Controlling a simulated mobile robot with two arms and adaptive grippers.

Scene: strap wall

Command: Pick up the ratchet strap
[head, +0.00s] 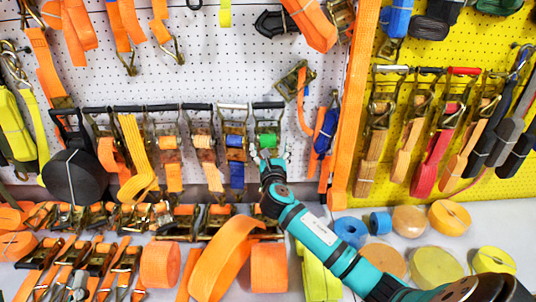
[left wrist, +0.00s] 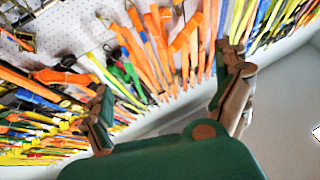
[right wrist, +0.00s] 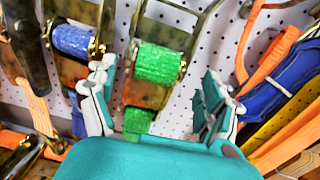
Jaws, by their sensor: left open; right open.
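Several ratchet straps hang in a row on the white pegboard; the pictures do not show which one the task means. The ratchet strap with green webbing (head: 267,141) hangs at the right end of that row. In the right wrist view its green roll (right wrist: 158,64) lies just beyond my right gripper. My right gripper (head: 270,157) is open, with its fingers apart on either side of the lower green part, and nothing is held. A blue-webbed ratchet strap (right wrist: 74,40) hangs beside it. My left gripper (left wrist: 165,95) is open and empty, seen only in the left wrist view.
A long orange strap (head: 352,100) hangs right of the green one, with a blue bundle (head: 325,130) between. The yellow pegboard (head: 500,50) holds more straps. Rolled webbing, such as an orange roll (head: 268,268), crowds the shelf below.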

